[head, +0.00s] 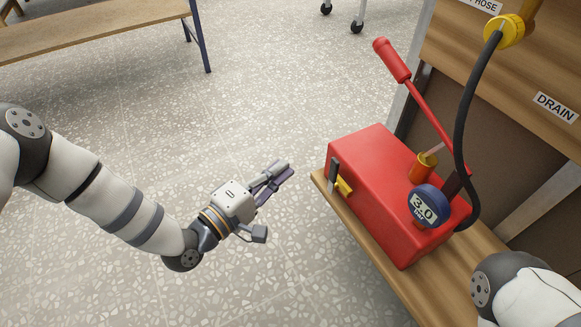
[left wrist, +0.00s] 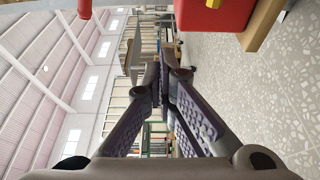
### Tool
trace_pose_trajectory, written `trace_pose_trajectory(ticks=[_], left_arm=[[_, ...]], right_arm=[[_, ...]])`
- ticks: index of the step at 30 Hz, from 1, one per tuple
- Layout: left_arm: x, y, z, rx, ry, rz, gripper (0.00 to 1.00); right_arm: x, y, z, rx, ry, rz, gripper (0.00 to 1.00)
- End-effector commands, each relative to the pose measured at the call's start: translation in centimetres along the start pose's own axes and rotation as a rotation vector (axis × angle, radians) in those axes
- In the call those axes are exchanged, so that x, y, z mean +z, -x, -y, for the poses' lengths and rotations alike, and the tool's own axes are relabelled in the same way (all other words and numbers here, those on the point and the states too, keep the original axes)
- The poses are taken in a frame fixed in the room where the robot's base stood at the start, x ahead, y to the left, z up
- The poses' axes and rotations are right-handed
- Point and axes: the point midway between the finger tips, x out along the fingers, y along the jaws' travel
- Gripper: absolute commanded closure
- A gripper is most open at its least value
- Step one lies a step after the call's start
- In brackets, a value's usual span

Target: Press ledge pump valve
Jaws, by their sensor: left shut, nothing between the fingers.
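The red pump (head: 375,180) sits on a wooden ledge (head: 365,245) at the right of the head view. A small yellow valve (head: 344,186) with a dark upright piece beside it is on the pump's left end. My left gripper (head: 284,172) is shut and empty, left of the valve, with a clear gap between them. In the left wrist view the closed fingers (left wrist: 163,80) point ahead, and the pump's red body (left wrist: 215,14) is at the top edge with a bit of yellow (left wrist: 213,3). My right gripper is out of view.
A round gauge (head: 425,207) reading 3.0 bar is on the pump's front. A red lever (head: 410,85) rises from it, and a black hose (head: 462,120) runs to a yellow fitting (head: 504,32). A bench (head: 90,30) stands far left. The floor between is clear.

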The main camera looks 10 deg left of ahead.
Motion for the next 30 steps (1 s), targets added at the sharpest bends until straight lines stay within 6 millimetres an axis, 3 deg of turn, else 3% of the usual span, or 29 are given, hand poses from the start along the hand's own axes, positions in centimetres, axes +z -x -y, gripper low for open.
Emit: trace_pose_trajectory(ticks=[11,18,30], left_arm=[[0.1,-8.3,0.5,-0.002,0.002,0.002,1.00],[3.3,-7.0,0.1,-0.002,0.003,0.001,1.00],[3.8,-6.7,0.1,-0.002,0.000,0.000,1.00]], right_arm=[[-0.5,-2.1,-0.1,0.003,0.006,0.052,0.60],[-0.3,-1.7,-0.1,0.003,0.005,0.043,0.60],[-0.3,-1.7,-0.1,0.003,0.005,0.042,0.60]])
